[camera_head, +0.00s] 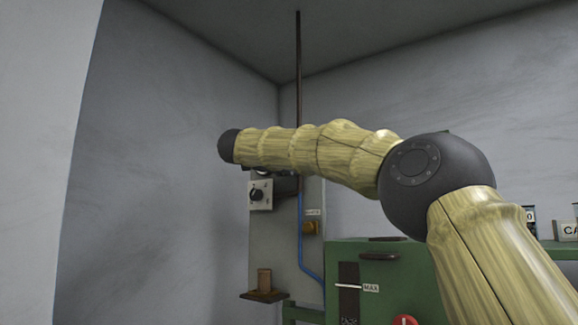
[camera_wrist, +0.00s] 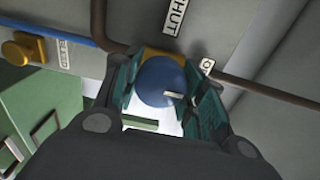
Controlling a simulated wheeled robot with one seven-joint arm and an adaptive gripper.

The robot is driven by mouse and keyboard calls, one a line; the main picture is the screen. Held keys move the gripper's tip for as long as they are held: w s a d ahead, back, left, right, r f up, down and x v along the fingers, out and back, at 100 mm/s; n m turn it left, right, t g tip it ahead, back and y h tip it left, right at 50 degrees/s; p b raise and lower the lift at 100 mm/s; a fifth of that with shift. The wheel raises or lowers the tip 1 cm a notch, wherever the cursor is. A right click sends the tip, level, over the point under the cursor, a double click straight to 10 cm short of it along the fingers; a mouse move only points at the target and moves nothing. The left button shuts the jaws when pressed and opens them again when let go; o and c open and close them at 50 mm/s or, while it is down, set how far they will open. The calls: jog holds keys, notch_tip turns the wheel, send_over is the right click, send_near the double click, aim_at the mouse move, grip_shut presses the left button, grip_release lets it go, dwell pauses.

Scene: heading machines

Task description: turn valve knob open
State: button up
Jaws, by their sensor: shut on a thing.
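The valve knob (camera_wrist: 158,85) is round and blue with a short white mark on its face, in the upper middle of the wrist view. My gripper (camera_wrist: 165,72) has its teal-padded fingers on both sides of the knob and is shut on it. A yellow-brown valve body (camera_wrist: 160,53) shows just behind the knob. In the head view the blue knob and my fingers are not clearly visible behind my arm.
A brown pipe (camera_wrist: 265,90) runs along the grey panel. A blue hose (camera_wrist: 65,38) and an orange-yellow fitting (camera_wrist: 25,48) are at left. In the head view, a box with a black dial (camera_head: 258,194) hangs on the panel, and a green machine (camera_head: 400,270) stands below my arm.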

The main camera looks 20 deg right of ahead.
jog(key=shift+f, duration=0.25)
jog(key=o, duration=0.9)
jog(key=shift+o, duration=0.5)
jog(key=shift+s+d+r, duration=0.1)
jog(key=shift+s+r, duration=0.1)
jog(key=shift+s, duration=0.05)
jog(key=shift+w, duration=0.1)
jog(key=v, duration=1.2)
